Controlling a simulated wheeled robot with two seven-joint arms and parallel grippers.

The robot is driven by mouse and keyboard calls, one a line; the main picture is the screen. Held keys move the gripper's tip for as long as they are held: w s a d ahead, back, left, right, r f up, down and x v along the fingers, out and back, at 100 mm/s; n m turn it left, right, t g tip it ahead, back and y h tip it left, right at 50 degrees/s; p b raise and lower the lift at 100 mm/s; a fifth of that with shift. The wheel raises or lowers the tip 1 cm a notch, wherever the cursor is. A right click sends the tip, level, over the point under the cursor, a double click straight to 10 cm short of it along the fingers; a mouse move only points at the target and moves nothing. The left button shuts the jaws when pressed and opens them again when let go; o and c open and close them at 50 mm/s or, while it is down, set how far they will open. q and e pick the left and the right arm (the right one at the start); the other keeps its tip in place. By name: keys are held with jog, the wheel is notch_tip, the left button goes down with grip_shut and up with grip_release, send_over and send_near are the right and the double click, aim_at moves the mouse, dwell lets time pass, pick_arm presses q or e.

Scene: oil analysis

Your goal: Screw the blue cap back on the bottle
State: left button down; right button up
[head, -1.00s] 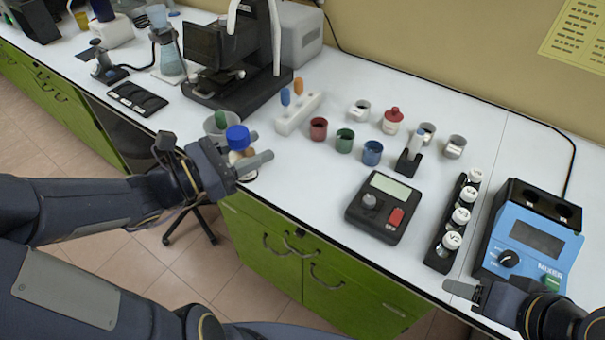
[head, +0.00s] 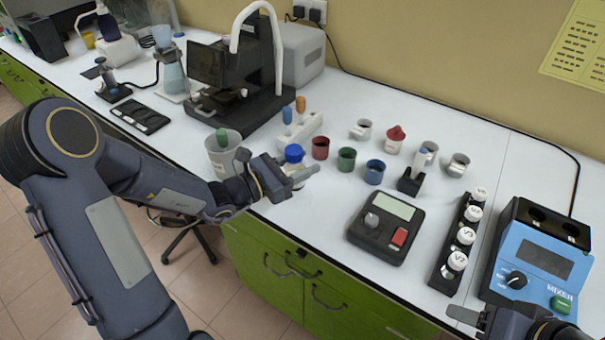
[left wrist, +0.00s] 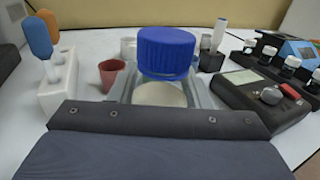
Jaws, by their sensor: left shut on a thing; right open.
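The blue cap (head: 294,153) sits at the top of the pale bottle (head: 297,191), above my left fingers. In the left wrist view the blue cap (left wrist: 165,51) stands upright over the pale bottle body (left wrist: 160,95); I cannot tell how tightly it sits. My left gripper (head: 297,176) is shut on the bottle, with a finger on each side of it. The fingers hide much of the bottle, and whether its base touches the table is unclear. My right gripper (head: 470,316) is open and empty at the lower right, partly cut off by the frame.
A grey beaker (head: 222,160) holding a green-topped item stands left of my left gripper. Red (head: 320,148), green (head: 346,159) and blue (head: 375,171) cups stand to the right. A black device (head: 385,227), vial rack (head: 459,240) and blue mixer (head: 535,255) lie further right.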

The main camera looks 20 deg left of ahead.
pick_arm(q)
jog(key=shift+w+d+f, duration=0.1)
jog(key=shift+w+f, duration=0.05)
jog(key=shift+f, duration=0.75)
jog(key=shift+w+f, duration=0.1)
jog(key=shift+f, duration=0.8)
jog(key=shift+f+b, duration=0.15)
jog(key=shift+b, duration=0.2)
jog(key=c, duration=0.8)
grip_release()
jog(key=shift+o, duration=0.2)
